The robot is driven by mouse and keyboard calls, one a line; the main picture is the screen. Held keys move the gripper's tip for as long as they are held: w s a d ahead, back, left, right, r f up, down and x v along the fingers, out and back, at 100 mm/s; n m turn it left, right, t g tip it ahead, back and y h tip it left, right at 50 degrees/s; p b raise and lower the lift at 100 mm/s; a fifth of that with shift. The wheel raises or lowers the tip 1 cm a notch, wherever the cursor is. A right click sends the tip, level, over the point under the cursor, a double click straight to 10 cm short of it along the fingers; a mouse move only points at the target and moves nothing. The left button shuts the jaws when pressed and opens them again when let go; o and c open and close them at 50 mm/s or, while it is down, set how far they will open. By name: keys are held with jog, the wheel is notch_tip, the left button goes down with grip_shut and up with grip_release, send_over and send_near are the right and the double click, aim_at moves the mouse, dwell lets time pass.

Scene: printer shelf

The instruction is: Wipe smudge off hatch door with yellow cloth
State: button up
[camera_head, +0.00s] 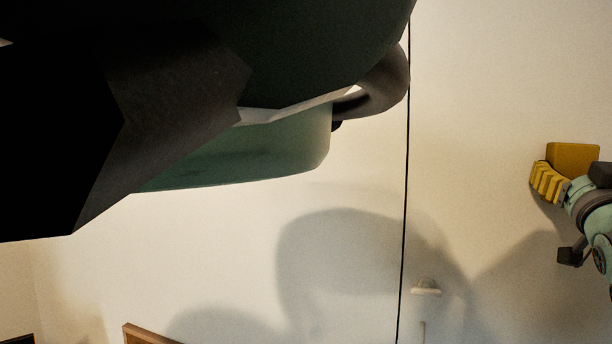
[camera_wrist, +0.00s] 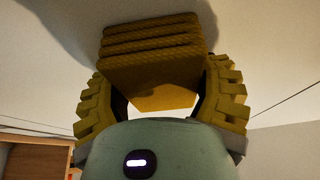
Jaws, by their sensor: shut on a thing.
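My gripper (camera_head: 556,174) is at the right edge of the head view, in front of a pale wall-like surface (camera_head: 500,90). It is shut on the yellow cloth (camera_head: 573,156), a folded, thick block that shows between the ribbed yellow fingers. In the wrist view the cloth (camera_wrist: 152,48) sits between both fingers of my gripper (camera_wrist: 158,88), with its layered edge up against or close to the pale surface (camera_wrist: 270,50). I cannot tell if it touches. No smudge shows, and I cannot tell which part of the pale surface is the hatch door.
A thin black vertical line (camera_head: 406,180) crosses the pale surface. A small white fitting (camera_head: 426,287) is right of it, low down. A wooden edge (camera_head: 145,333) is at the bottom left. Wooden furniture (camera_wrist: 30,158) shows in the wrist view. My arm blocks the upper left.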

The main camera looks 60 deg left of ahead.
jog(key=w+d+b, duration=0.4)
jog(key=d, duration=0.2)
jog(key=shift+d, duration=0.25)
dwell(0.5)
jog(key=shift+w+a+f+b, duration=0.1)
jog(key=shift+w+f+b, duration=0.1)
jog(key=shift+b, duration=0.5)
jog(key=shift+s+h, duration=0.1)
jog(key=shift+h, duration=0.2)
